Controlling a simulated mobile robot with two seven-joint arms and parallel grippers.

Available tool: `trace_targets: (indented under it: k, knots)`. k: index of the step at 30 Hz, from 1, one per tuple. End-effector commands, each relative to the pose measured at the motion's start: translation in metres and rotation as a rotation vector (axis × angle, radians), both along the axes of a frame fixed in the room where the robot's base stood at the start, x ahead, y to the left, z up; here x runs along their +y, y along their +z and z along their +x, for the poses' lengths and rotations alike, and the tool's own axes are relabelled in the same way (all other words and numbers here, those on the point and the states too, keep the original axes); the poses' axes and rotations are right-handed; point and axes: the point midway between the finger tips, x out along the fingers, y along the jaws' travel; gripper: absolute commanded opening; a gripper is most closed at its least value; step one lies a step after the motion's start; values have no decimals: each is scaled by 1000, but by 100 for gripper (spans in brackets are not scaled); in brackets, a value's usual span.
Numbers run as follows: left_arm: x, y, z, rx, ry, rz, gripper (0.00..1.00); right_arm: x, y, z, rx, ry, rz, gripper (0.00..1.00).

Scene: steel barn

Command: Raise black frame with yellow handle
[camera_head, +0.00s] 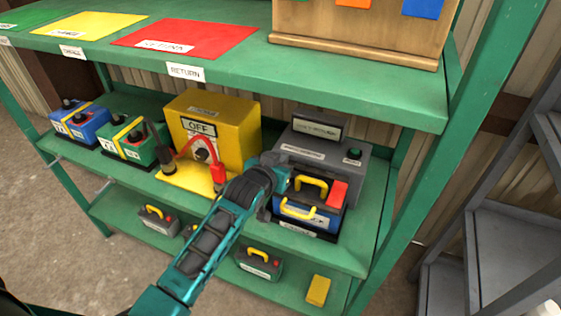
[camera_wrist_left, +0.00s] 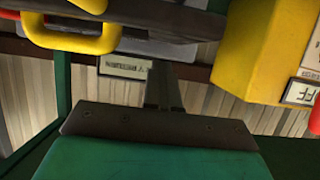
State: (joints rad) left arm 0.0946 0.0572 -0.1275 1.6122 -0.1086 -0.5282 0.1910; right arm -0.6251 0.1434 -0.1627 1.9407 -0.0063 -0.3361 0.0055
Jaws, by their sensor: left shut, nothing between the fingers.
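A dark grey dock (camera_head: 325,160) stands at the right end of the middle shelf. In it sits a blue battery (camera_head: 318,219) with a yellow handle and a red part. A second yellow handle (camera_head: 311,181) arches just behind, seemingly on the black frame; the frame itself is hard to separate from the dark dock. In the left wrist view yellow handles (camera_wrist_left: 68,36) show at the upper left. My left gripper (camera_head: 282,178) is shut and empty, just left of the handles and partly hidden by its wrist. Its dark fingers (camera_wrist_left: 165,88) show apart from the yellow handle.
A yellow switch box (camera_head: 238,118) marked OFF stands left of the dock, with red and black clamps. A green battery (camera_head: 128,143) and a blue one (camera_head: 82,122) are farther left. The upper shelf (camera_head: 330,88) overhangs. A green post (camera_head: 425,180) stands right.

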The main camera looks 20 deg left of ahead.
Motion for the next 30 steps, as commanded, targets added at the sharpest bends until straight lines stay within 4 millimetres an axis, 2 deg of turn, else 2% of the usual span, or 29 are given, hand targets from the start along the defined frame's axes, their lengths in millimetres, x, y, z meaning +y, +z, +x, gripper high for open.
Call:
trace_targets:
  k: [3,10,16,25,30]
  knots:
    - [0,8,6,-2,0,0,0,0,8,0,1,0,0,0]
    - [0,6,6,0,0,0,0,0,7,0,0,0,0,0]
    - [0,14,15,-1,0,0,0,0,13,0,0,0,0,0]
    - [0,14,17,1,0,0,0,0,13,0,0,0,0,0]
    - [-1,19,26,0,0,0,0,0,13,0,0,0,0,0]
